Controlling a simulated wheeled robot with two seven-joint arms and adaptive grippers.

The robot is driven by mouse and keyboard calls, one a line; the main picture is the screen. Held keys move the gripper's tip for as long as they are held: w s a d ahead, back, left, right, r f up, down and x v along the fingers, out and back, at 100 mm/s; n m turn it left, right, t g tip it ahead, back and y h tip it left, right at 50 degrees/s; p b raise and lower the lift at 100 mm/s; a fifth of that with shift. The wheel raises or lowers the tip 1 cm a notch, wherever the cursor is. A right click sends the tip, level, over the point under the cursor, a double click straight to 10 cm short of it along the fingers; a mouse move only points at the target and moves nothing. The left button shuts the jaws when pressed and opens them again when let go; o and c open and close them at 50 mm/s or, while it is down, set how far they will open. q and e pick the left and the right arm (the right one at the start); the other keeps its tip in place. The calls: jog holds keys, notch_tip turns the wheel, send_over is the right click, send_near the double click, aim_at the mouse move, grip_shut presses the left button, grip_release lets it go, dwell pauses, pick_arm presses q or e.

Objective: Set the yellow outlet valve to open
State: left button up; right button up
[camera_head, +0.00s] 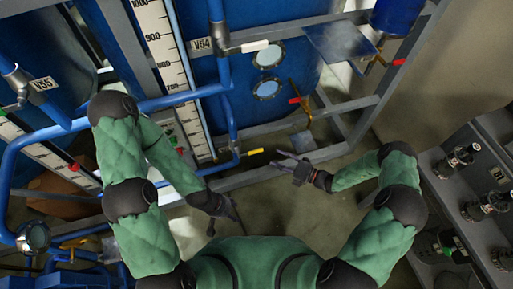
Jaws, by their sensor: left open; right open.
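The yellow outlet valve (255,151) has a short yellow handle that sticks out to the right from the vertical blue pipe near the picture's middle. The handle lies nearly level in the picture. My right gripper (284,159) is open, with its fingers pointing left toward the handle's free end. A small gap seems to lie between them, though depth is hard to judge. My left gripper (226,217) is below and left of the valve, apart from it. Its fingers are dark and small in this view.
Blue pipes (170,101) and grey frame beams (270,171) run around the valve. A white level scale (164,45) stands left. A dark panel with knobs (487,205) is at right. Bare floor shows below the frame.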

aim_at(258, 151)
jog(key=b+x, duration=0.2)
jog(key=x, duration=0.8)
jog(key=shift+a+b, duration=0.3)
jog(key=shift+b, duration=0.05)
grip_shut()
